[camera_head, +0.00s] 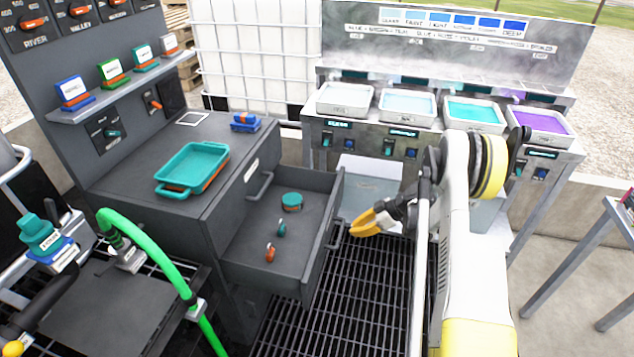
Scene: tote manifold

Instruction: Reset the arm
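My arm reaches up from the lower right, with a white upper section and a yellow-banded joint. My gripper (364,224), with orange-yellow fingers, hangs over the floor grating, just right of the open drawer's front (324,235). It appears apart from the drawer front and handle, though the depth between them is hard to judge. I see nothing held between the fingers. They are small and seen from the side, so whether they are open or shut is unclear.
The open drawer holds a teal round piece (291,201) and small teal and orange pieces. A teal tray (192,168) sits on the dark cabinet. A bench with several basins (408,104) stands behind. A green hose (160,257) is at left. Floor grating (335,318) is clear.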

